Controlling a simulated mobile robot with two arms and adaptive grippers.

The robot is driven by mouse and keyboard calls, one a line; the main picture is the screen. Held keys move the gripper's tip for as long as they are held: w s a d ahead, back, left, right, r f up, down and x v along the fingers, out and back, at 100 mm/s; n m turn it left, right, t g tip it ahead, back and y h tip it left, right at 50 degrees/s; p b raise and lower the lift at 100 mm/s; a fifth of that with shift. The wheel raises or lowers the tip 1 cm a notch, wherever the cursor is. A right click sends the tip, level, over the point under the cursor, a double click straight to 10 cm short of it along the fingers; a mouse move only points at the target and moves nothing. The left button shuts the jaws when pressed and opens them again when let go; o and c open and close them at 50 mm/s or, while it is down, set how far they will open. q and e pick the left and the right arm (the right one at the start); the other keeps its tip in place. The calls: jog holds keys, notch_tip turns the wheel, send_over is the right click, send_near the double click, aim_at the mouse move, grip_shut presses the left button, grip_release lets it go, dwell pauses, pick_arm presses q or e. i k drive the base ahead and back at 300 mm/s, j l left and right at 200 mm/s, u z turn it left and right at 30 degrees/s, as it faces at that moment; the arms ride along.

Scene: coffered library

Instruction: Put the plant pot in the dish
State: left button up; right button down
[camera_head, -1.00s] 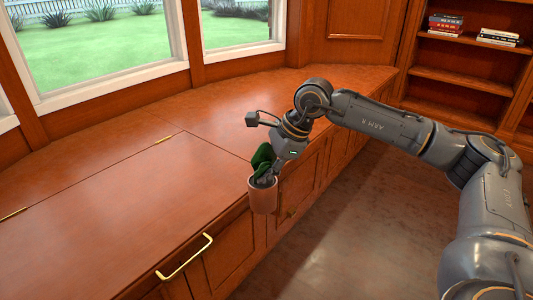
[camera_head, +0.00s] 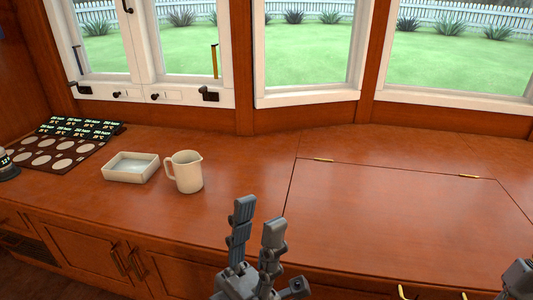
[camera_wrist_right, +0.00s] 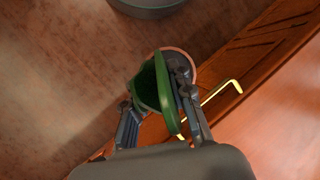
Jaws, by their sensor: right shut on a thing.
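The dish (camera_head: 148,177), a shallow white rectangular one, sits on the wooden counter at the left of the head view. It looks empty. My left gripper (camera_head: 258,214) is open and empty in front of the counter, right of the dish and nearer to me. In the right wrist view, my right gripper (camera_wrist_right: 155,90) is shut on the plant pot. The pot's pinkish rim (camera_wrist_right: 192,65) shows around green leaves (camera_wrist_right: 147,88), which hide much of it. The pot is out of view in the head view.
A white jug (camera_head: 187,174) stands just right of the dish. A dark board (camera_head: 48,157) with pale discs and labelled black cards lies to its left. The counter's right half (camera_head: 400,210) is clear. A brass handle (camera_wrist_right: 222,92) shows beside the pot.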

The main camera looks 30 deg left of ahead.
aim_at(132, 167)
jog(key=k+j+u, duration=0.1)
jog(key=j, duration=0.25)
jog(key=k+j, duration=0.25)
jog(key=k+j+u, duration=0.15)
jog(key=j, duration=0.35)
jog(key=k+j+u, duration=0.1)
jog(key=j, duration=0.25)
jog(key=k, duration=0.05)
